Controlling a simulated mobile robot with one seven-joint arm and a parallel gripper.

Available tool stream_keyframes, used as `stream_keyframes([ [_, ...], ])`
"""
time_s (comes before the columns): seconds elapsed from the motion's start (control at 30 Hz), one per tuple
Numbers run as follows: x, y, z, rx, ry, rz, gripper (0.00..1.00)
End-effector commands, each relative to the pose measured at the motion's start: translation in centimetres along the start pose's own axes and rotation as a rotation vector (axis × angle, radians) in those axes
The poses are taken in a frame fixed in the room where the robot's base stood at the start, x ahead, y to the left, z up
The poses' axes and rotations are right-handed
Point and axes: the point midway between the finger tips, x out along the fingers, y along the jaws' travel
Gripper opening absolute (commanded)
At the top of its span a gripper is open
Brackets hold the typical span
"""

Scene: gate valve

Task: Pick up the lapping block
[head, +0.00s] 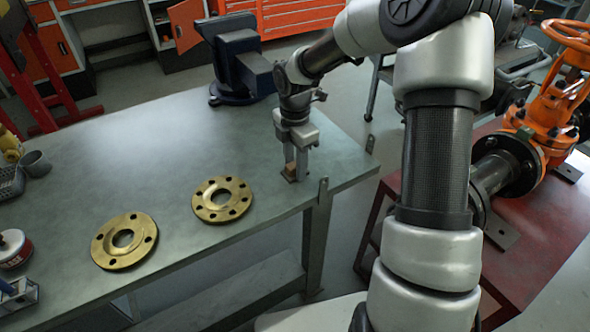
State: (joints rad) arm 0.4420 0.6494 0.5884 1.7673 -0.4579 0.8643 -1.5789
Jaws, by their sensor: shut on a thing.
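My gripper (294,162) points down over the right end of the grey workbench (150,160). Its fingers are shut on the lapping block (289,157), a small brown piece that shows between them. A dark flat part shows just below the fingertips, at or close to the bench top. The fingers hide much of the block. I cannot tell whether it touches the bench.
Two brass flanges (222,199) (124,240) lie on the bench to the left. A dark blue vise (240,65) stands behind my gripper. Small metal tabs (323,190) stick up at the bench edge. An orange gate valve (545,110) stands on the red table at right.

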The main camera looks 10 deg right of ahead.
Motion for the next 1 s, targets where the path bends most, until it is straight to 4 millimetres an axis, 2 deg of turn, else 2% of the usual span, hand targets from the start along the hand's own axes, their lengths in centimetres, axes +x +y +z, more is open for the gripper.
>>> stream_keyframes([
  [0.17,-0.2,0.1,0.0,0.000,-0.001,0.002,0.04],
  [0.27,-1.2,0.1,0.1,0.001,-0.002,0.004,0.04],
  [0.5,-6.0,0.1,0.1,0.000,-0.003,0.004,0.04],
  [0.7,-9.2,0.1,0.0,-0.001,-0.001,0.002,0.04],
  [0.83,-10.0,0.0,0.0,0.000,0.001,0.001,0.04],
  [1.0,-10.1,0.0,0.0,0.000,0.001,0.000,0.04],
])
